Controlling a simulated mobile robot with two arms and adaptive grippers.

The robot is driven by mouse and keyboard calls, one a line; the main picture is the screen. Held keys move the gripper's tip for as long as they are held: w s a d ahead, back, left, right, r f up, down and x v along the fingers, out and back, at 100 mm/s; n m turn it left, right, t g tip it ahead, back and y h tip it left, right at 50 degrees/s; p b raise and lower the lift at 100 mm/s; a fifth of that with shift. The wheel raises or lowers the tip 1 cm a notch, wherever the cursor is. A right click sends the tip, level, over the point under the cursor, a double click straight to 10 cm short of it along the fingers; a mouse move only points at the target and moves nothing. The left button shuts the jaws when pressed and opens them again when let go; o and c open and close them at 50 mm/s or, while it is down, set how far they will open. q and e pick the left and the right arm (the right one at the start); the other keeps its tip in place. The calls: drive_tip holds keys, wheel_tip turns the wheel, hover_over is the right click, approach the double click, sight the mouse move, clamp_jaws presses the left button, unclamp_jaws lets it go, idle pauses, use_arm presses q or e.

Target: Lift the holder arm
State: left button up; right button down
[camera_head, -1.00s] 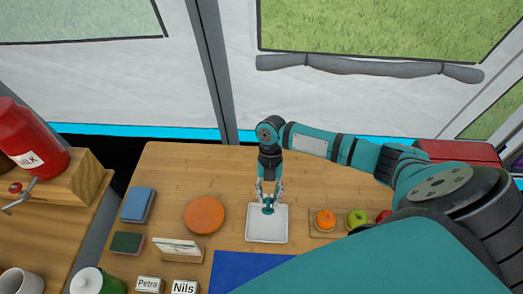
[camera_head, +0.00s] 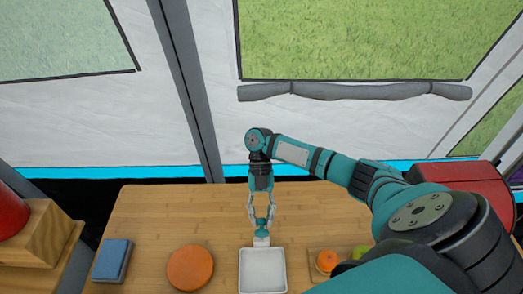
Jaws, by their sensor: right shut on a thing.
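My right gripper (camera_head: 262,219) points down at the back edge of a square white tray (camera_head: 263,272) on the wooden table. Its fingers are shut on a small teal-topped piece (camera_head: 262,229). A small white part (camera_head: 261,241) shows just below the teal top, at the tray's far rim. I cannot tell whether this piece touches the tray or is above it. Nothing in view is clearly a holder arm. My left gripper is not in view.
An orange disc (camera_head: 190,268) and a blue book-like block (camera_head: 112,260) lie left of the tray. A small board with an orange fruit (camera_head: 327,261) and a green fruit (camera_head: 360,251) is on the right. A red box (camera_head: 468,188) stands behind my right arm. The back of the table (camera_head: 180,207) is clear.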

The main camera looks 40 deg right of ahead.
drive_tip(key=shift+w+f+g, duration=0.1)
drive_tip(key=shift+g, duration=0.2)
drive_tip(key=c, duration=1)
unclamp_jaws()
drive_tip(key=shift+a, duration=0.15)
drive_tip(key=shift+c, duration=0.2)
drive_tip(key=v, duration=1.2)
drive_tip(key=shift+d, duration=0.25)
drive_tip(key=shift+c, duration=0.3)
